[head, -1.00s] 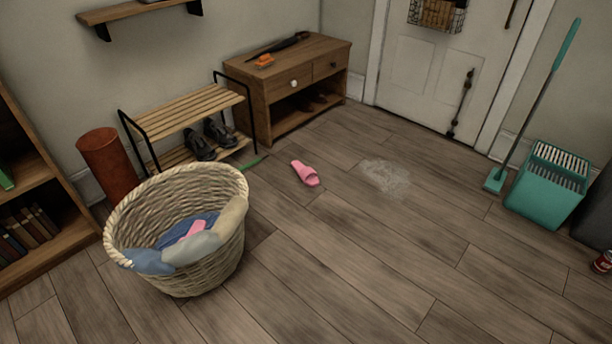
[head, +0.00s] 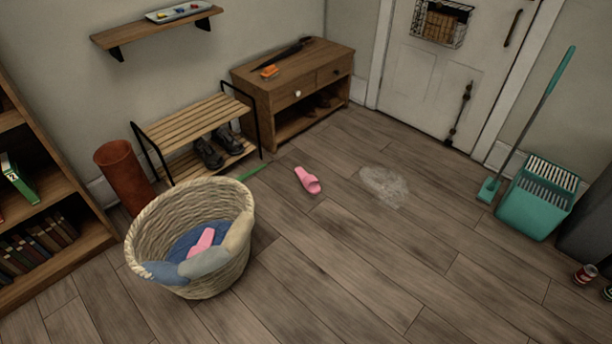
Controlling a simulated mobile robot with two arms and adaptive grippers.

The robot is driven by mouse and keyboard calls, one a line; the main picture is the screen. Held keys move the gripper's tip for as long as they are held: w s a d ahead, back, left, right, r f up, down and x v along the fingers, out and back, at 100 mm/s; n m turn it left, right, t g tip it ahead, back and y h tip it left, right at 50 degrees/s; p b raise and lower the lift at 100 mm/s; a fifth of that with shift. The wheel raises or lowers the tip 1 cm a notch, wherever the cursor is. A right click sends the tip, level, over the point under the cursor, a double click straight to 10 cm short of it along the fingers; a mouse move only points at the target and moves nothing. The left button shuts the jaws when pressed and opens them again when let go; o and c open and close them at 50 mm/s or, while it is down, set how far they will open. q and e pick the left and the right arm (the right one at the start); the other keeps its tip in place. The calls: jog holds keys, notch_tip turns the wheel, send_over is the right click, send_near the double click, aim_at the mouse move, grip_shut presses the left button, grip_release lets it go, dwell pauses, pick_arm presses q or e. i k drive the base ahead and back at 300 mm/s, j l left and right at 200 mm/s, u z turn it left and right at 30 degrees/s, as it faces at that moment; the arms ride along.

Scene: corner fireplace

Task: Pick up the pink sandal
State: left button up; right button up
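A pink sandal (head: 308,180) lies on the wooden floor near the middle of the head view, in front of the small wooden cabinet. A second pink item (head: 203,241), which looks like another sandal, lies in the wicker basket (head: 168,216) on blue cloth. Neither of my grippers is in view.
The slatted shoe rack (head: 196,117) with dark shoes and the wooden cabinet (head: 335,64) stand along the wall behind. A pale dusty patch (head: 385,187) lies right of the sandal. The front floor is clear.

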aim_at(311, 182)
jog(key=i+l+u, duration=0.25)
jog(key=i+l, duration=0.4)
jog(key=i, duration=0.2)
jog(key=i+l+u, duration=0.25)
jog(key=i+l, duration=0.55)
